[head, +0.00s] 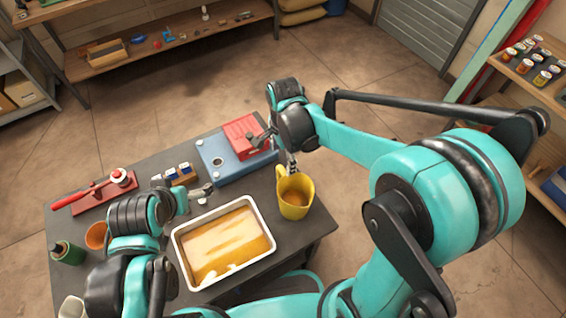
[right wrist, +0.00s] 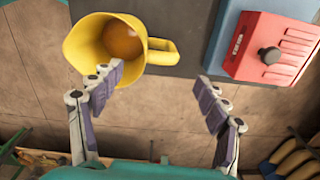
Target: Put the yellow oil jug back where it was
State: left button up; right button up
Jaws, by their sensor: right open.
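The yellow oil jug (head: 294,198) stands at the right side of the dark table (head: 262,190), with amber liquid visible inside. In the right wrist view the jug (right wrist: 84,45) is at the upper left, its handle pointing right. My right gripper (head: 278,149) is open at the jug's handle side. In the right wrist view this gripper (right wrist: 160,95) has one finger overlapping the jug's lower edge near the handle and the other well to the right; contact cannot be told. My left gripper (head: 205,193) is over the table, left of the jug; its opening is unclear.
A metal tray of oil (head: 177,240) lies left of the jug. A blue-grey machine with a red block (head: 243,137) stands behind. A red tool on a stand (head: 103,190), an orange cup (head: 97,236) and a green can (head: 67,252) are at left.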

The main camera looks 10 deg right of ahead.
notch_tip(320, 180, up, 2)
jog(key=shift+r, duration=0.15)
jog(key=s+d+r+n+t, duration=0.6)
jog(key=s+d+n, duration=0.3)
jog(key=n, duration=0.6)
jog(key=shift+s+r+t, duration=0.15)
jog(key=shift+s+t, duration=0.35)
jog(key=shift+s, duration=0.4)
notch_tip(320, 180, down, 4)
jog(key=b, duration=0.3)
